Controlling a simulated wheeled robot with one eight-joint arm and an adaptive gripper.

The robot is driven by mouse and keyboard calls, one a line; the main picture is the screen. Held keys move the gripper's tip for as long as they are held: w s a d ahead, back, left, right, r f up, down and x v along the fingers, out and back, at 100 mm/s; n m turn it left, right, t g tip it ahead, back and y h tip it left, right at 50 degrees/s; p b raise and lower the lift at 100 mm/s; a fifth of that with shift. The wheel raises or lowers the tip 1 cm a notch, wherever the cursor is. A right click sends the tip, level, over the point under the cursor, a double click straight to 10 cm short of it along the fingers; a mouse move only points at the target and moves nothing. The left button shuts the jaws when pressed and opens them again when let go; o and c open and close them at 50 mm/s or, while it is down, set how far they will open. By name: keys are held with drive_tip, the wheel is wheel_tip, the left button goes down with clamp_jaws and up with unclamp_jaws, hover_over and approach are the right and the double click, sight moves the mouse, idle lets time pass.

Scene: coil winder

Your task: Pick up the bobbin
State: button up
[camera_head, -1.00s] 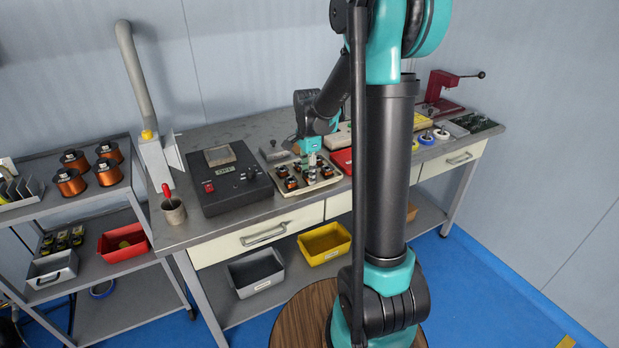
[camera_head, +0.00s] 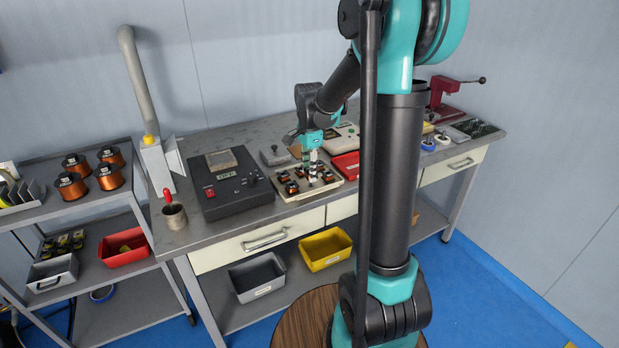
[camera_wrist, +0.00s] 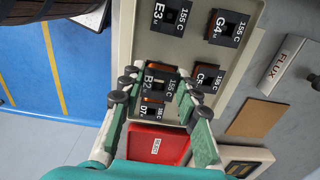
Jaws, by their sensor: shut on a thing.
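Several small black bobbins with copper windings and white lettered labels sit on a cream tray (camera_head: 337,185) on the workbench. My gripper (camera_head: 313,173) is over this tray, pointing down. In the wrist view my gripper (camera_wrist: 158,84) is shut on the bobbin marked B2 (camera_wrist: 158,80), with one green finger on each side of it. Another bobbin, its label partly covered, shows just below B2 in that view. Bobbins E3 (camera_wrist: 170,15), G4 (camera_wrist: 226,29) and one partly hidden by a finger (camera_wrist: 207,76) stay around it on the tray. I cannot tell B2's exact height above the tray.
A black device with a display (camera_head: 232,184) stands left of the tray. A red tray (camera_head: 346,165) lies close on the right, also in the wrist view (camera_wrist: 158,145). A FLUX container (camera_wrist: 285,64) is near the tray. A cup (camera_head: 174,216) stands at the bench's left end.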

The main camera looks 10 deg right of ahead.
wheel_tip(320, 180, up, 17)
drive_tip(key=shift+f, duration=0.15)
idle(0.4)
